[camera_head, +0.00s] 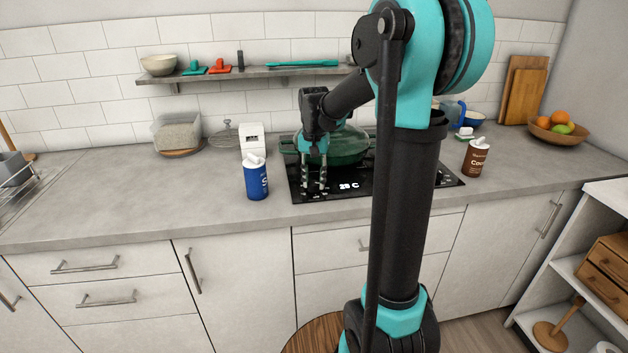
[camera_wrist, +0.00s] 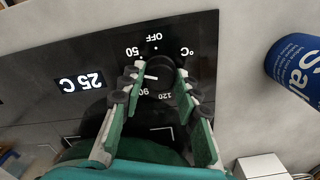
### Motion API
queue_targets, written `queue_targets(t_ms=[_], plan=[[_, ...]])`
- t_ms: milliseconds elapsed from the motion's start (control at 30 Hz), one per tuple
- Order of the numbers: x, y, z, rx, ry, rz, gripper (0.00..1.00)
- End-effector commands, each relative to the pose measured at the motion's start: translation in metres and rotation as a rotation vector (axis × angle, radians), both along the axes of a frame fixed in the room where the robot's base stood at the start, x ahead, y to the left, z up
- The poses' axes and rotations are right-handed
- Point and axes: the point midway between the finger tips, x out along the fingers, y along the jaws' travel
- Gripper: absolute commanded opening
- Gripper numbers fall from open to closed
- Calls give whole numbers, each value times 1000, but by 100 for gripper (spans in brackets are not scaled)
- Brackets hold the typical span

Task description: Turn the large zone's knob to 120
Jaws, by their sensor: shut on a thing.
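The black cooktop (camera_head: 440,181) is set in the counter, and its lit display (camera_head: 348,186) also shows in the wrist view (camera_wrist: 81,83), upside down, reading 25 C. A dark round knob (camera_wrist: 158,77) sits on its panel, ringed by OFF, 50, 90 and 120 marks. The knob's white pointer line points left in the wrist view, between the 50 and 90 marks. My gripper (camera_head: 314,188) reaches down to the cooktop's front left; in the wrist view its fingers (camera_wrist: 158,80) are shut on the knob, one on each side. The fingers hide part of the knob in the head view.
A green pot (camera_head: 345,147) stands on the cooktop just behind my gripper. A blue canister (camera_head: 256,181) stands close to its left, and it also shows in the wrist view (camera_wrist: 298,70). A brown canister (camera_head: 476,160) stands at right. The counter front left is clear.

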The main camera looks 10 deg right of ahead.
Motion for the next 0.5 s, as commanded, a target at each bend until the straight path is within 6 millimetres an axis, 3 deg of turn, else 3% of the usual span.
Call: queue_targets(t_ms=[500], plan=[[0,0,0,0,-1,491,3]])
